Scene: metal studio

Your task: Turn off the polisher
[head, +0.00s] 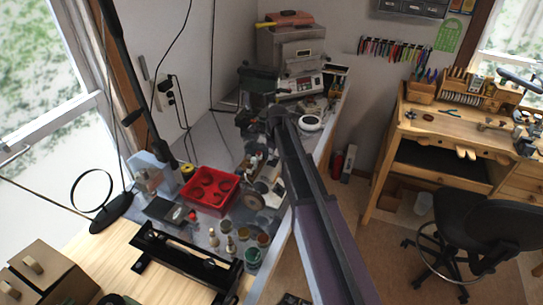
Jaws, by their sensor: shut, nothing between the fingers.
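My arm reaches from the bottom right up over the workbench. My gripper (272,112) is at its far end, small and dark against dark equipment, and it looks shut and empty. A machine with a round brown wheel (250,199), which looks like the polisher, stands on the bench left of my arm, well nearer than my gripper. My arm passes close beside it on the right and may hide part of it. Its switch cannot be made out. A dark green machine (258,79) stands just beyond my gripper; I cannot tell whether they touch.
A red tray (210,191) and several jars (252,257) crowd the bench left of my arm. A grey oven-like box (292,48) and a control unit (298,86) stand at the back. A wooden desk (460,130) and black chair (475,225) are on the right, with open floor between.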

